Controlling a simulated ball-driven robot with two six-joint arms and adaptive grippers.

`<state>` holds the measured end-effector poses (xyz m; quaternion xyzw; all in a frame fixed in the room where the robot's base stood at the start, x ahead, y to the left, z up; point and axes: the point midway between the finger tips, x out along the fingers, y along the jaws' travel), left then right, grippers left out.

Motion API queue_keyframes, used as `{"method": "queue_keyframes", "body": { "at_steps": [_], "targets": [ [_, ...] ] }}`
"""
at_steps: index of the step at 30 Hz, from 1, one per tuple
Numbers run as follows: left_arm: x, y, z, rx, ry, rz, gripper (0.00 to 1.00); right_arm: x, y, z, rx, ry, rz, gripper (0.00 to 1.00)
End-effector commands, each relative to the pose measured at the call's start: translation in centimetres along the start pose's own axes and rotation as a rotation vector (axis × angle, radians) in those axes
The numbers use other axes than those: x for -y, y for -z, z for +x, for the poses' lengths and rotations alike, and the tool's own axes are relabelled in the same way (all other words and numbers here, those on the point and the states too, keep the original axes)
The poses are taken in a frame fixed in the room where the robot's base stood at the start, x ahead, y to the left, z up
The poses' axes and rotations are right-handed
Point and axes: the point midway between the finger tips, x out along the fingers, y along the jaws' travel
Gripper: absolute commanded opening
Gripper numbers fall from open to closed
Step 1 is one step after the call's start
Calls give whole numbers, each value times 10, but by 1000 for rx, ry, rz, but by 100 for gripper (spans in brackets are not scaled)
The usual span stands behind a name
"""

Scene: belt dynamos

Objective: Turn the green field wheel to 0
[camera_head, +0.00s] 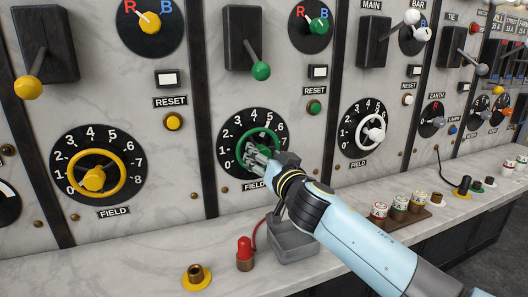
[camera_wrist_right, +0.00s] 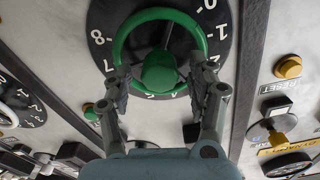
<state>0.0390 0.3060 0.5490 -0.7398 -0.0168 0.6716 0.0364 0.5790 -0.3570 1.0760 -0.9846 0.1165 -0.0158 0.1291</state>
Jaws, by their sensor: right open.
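The green field wheel (camera_head: 261,129) sits on a black dial marked 0 to 8, on the second panel from the left in the head view. My right gripper (camera_head: 259,156) reaches it from the lower right and hides its hub and lower part there. In the right wrist view, the green wheel (camera_wrist_right: 159,14) has its thick hub (camera_wrist_right: 158,72) between the two fingers of my right gripper (camera_wrist_right: 159,80). The fingers are open, one on each side of the hub near the rim; contact is unclear. The wheel's pointer setting cannot be read. My left gripper is not in view.
A yellow field wheel (camera_head: 122,176) is to the left and a white one (camera_head: 383,127) to the right. A green-knobbed lever (camera_head: 261,71) is above.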

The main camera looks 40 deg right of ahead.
Motion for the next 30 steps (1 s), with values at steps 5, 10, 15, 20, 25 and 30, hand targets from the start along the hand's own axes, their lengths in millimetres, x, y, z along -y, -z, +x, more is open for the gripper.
{"method": "queue_keyframes", "body": {
  "at_steps": [5,10,15,20,25,30],
  "targets": [
    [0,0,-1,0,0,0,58,0,0,8,0,1,0,58],
    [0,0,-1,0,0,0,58,0,0,8,0,0,0,58],
    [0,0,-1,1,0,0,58,0,0,8,0,0,0,41],
    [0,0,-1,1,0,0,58,0,0,8,0,0,0,20],
    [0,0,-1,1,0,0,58,0,0,8,0,0,0,3],
    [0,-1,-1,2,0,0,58,0,0,8,1,0,-13,3]
  ]
}}
